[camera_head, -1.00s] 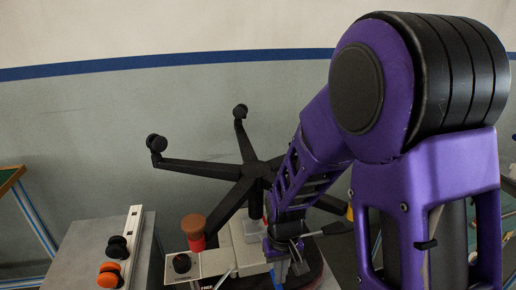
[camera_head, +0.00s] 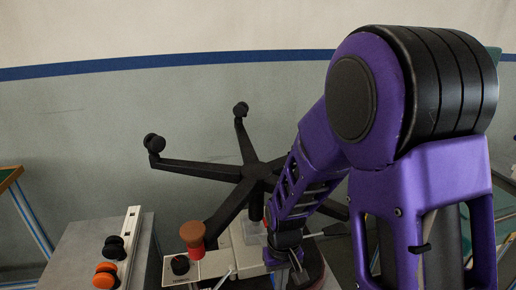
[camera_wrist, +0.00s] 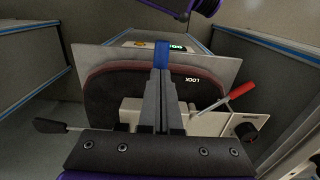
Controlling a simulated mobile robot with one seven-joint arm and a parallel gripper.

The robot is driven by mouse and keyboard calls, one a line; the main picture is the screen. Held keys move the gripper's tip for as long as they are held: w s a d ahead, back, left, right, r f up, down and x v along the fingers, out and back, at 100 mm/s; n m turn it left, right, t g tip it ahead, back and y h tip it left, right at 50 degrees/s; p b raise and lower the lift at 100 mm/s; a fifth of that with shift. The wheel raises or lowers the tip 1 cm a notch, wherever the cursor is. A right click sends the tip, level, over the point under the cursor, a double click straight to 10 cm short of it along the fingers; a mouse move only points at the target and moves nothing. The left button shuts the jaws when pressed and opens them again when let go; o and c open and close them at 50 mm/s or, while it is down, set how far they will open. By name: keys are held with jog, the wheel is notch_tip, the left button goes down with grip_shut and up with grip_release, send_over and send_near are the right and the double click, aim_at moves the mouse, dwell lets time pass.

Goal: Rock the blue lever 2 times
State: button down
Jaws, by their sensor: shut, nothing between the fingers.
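My gripper (camera_wrist: 160,105) is shut and empty, its two fingers side by side in the middle of the wrist view. A blue upright piece (camera_wrist: 161,54), likely the blue lever, shows straight beyond the fingertips; I cannot tell whether they touch it. It stands at the far edge of a dark rounded seat-like pad (camera_wrist: 105,88) marked LOCK. In the head view my gripper (camera_head: 298,272) is low, right of the pale mechanism, and partly hidden by my purple arm. I cannot make out the blue lever in that view.
A red-handled lever (camera_wrist: 240,90) stands at right in the wrist view, a black paddle lever (camera_wrist: 50,126) at left. In the head view a black five-armed chair base (camera_head: 250,172) rises behind. A brown-topped red knob (camera_head: 193,236) and a grey box with casters (camera_head: 85,250) are at left.

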jog(key=shift+w+f+b, duration=0.1)
jog(key=shift+f+b, duration=0.65)
jog(key=shift+f, duration=0.6)
jog(key=shift+r+p, duration=1.6)
jog(key=shift+r, duration=0.55)
jog(key=shift+r+p, duration=0.35)
jog(key=shift+p, duration=0.05)
jog(key=shift+r+p, duration=0.35)
jog(key=shift+r, duration=0.1)
jog(key=shift+r, duration=0.2)
jog(key=shift+r+p, duration=2.1)
jog(key=shift+r, duration=0.35)
